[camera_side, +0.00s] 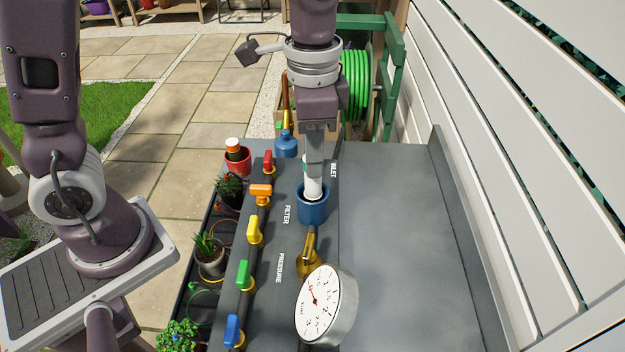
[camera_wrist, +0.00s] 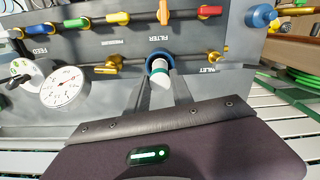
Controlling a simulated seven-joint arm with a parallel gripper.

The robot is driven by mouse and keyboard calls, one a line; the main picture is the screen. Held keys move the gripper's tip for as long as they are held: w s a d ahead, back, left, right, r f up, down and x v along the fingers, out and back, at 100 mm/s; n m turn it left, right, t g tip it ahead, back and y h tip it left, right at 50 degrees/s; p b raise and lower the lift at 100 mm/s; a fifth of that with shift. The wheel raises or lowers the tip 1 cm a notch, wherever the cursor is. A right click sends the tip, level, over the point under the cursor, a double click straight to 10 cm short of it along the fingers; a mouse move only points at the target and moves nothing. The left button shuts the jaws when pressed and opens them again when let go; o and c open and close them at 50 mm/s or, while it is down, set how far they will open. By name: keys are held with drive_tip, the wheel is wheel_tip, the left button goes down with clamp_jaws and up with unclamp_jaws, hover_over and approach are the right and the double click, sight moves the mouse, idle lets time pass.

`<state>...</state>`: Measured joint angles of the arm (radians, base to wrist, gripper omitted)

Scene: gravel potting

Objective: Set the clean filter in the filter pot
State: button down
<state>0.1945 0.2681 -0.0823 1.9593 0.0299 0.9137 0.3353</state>
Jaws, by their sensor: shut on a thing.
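The clean filter is a white cylinder (camera_side: 312,178) with a green band, held upright in my gripper (camera_side: 313,160). In the wrist view the filter (camera_wrist: 159,68) shows between my two fingers (camera_wrist: 160,92). The filter pot is a blue cup (camera_side: 312,208) on the dark panel by the word FILTER. The filter's lower end is at the pot's mouth and appears to be inside the rim; how deep it sits is hidden. The pot also shows in the wrist view (camera_wrist: 158,57), around the filter's far end.
A round pressure gauge (camera_side: 327,305) and a brass fitting (camera_side: 308,256) stand in front of the pot. Coloured valve handles, such as the orange one (camera_side: 260,192), line the left pipe. A blue cap-like part (camera_side: 286,146) is behind. The grey bench (camera_side: 400,250) at right is clear.

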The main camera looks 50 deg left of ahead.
wheel_tip(320, 180, down, 4)
drive_tip(key=shift+f, duration=0.1)
drive_tip(key=shift+f, duration=0.25)
drive_tip(key=c, duration=1.1)
unclamp_jaws()
wheel_tip(320, 180, up, 12)
drive_tip(key=shift+f, duration=0.1)
drive_tip(key=shift+r, duration=0.55)
